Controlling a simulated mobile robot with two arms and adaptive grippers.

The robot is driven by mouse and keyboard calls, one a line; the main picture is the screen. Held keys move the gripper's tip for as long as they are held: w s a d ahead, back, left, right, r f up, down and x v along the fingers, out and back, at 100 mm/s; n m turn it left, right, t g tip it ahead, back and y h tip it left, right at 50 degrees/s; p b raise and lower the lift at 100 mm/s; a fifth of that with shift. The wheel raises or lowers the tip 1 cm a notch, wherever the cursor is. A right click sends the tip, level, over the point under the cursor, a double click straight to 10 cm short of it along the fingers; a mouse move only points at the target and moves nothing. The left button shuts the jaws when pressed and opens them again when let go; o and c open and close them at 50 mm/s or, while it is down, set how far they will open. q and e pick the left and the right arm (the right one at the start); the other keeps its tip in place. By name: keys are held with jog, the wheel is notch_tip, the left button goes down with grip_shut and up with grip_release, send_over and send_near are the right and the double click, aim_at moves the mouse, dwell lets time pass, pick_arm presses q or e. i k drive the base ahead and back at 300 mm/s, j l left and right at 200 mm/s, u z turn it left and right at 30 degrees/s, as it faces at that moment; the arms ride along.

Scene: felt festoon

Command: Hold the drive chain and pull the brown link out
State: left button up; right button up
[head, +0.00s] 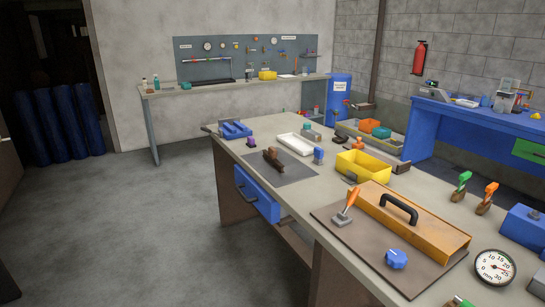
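A small dark and brown item (272,158) lies on a dark grey mat (297,173) on the long workbench. It may be the drive chain with the brown link, but it is too small to make out separate links. Neither of my grippers shows in the head view, and nothing is touching the item.
Around the mat stand a purple-topped piece (251,142), a white tray (295,144), a blue-topped piece (318,155) and a yellow bin (362,166). A blue holder (235,130) is at the far left corner. Floor (120,230) at left is clear.

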aim_at(272, 152)
jog(key=i+j+z, duration=0.1)
jog(key=z, duration=0.65)
jog(key=i+j+z, duration=0.3)
jog(key=j, duration=0.15)
jog(key=j+z, duration=0.25)
jog(key=j, duration=0.15)
jog(key=i+j+z, duration=0.15)
jog(key=j+z, duration=0.15)
jog(key=j, duration=0.25)
jog(key=j+z, duration=0.3)
jog(key=j, duration=0.2)
jog(key=i, duration=0.05)
